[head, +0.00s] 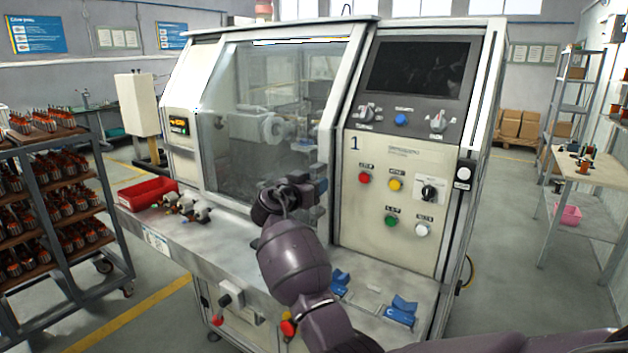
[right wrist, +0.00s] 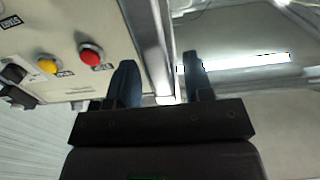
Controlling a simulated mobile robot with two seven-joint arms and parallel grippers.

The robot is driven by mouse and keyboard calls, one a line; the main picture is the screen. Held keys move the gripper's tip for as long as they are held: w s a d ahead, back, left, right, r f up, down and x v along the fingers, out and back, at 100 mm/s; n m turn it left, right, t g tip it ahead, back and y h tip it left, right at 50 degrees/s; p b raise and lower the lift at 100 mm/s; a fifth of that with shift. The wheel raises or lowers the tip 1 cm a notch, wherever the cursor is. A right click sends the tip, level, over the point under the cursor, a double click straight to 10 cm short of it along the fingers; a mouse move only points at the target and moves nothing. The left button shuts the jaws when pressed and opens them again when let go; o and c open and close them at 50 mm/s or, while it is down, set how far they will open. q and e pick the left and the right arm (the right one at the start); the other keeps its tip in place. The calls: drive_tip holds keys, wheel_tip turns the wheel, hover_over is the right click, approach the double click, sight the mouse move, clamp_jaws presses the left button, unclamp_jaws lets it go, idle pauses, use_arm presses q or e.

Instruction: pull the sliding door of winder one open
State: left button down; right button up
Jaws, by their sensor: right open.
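Winder one (head: 400,160) is a pale cabinet marked "1". Its clear sliding door (head: 235,125) covers the front opening, and the spindle shows through it. My right gripper (head: 321,188) is in front of the door's right edge, beside the control panel. In the right wrist view my right gripper (right wrist: 160,85) is open, its two dark fingers apart. A pale upright bar (right wrist: 160,45) at the door's edge shows between and beyond the fingers. I cannot tell whether it is the handle or whether the fingers touch it. My left gripper is not in view.
Red (head: 364,178), yellow, green and white buttons are close right of my right gripper. A red tray (head: 148,193) and several small parts lie on the front ledge at left. Blue cradles (head: 401,310) sit on the ledge at right. A rack of armatures (head: 60,215) stands far left.

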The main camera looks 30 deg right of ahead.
drive_tip(key=shift+w+d, duration=0.1)
drive_tip(key=shift+d, duration=0.2)
drive_tip(key=shift+c, duration=0.3)
clamp_jaws()
